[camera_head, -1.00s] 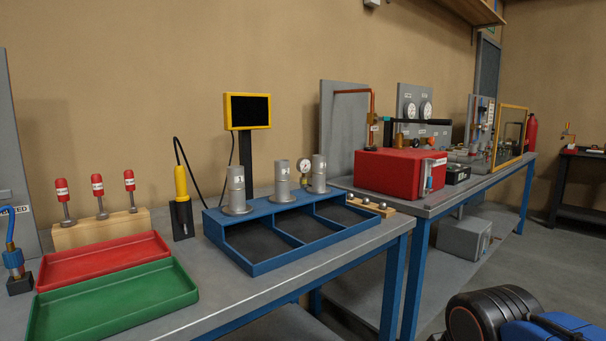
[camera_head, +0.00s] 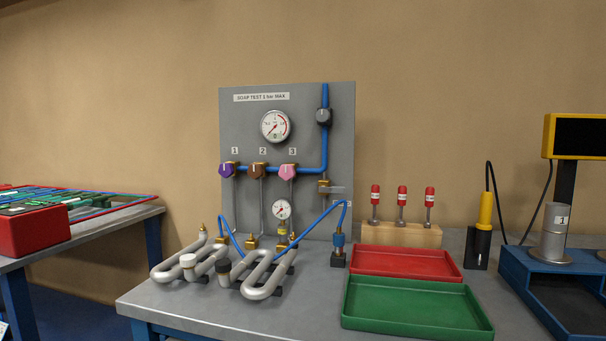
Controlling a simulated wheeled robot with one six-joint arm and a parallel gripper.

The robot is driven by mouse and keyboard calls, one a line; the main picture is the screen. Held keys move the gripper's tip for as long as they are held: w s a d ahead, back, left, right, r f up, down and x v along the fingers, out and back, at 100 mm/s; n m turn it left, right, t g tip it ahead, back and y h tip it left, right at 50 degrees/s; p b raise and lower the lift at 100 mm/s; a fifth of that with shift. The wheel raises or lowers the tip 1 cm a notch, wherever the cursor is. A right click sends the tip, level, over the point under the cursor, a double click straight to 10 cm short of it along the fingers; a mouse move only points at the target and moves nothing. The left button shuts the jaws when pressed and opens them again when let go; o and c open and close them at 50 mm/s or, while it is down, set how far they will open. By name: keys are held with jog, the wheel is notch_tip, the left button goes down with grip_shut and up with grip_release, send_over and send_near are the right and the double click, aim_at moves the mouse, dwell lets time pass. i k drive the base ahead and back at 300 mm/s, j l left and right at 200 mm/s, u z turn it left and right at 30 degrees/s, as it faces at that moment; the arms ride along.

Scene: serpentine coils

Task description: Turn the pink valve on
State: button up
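The pink valve (camera_head: 288,170) is a small knob on the grey upright panel (camera_head: 230,120), under the label 3. It is the right one of three knobs on a blue pipe. A purple knob (camera_head: 227,170) sits under label 1 and a brown knob (camera_head: 257,171) under label 2. A large round gauge (camera_head: 275,126) is above them, and a smaller gauge (camera_head: 281,209) is below the pink valve. I cannot tell from its shape whether the pink valve is on or off. My gripper is not in view.
Silver serpentine coils (camera_head: 262,279) lie on the grey bench (camera_head: 240,317) before the panel, with blue hoses. A red tray (camera_head: 405,263) and a green tray (camera_head: 415,307) are to the right, before red-capped tools (camera_head: 402,196). Another table (camera_head: 95,236) stands at left.

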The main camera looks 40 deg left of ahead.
aim_at(287, 172)
jog(key=u, duration=1.7)
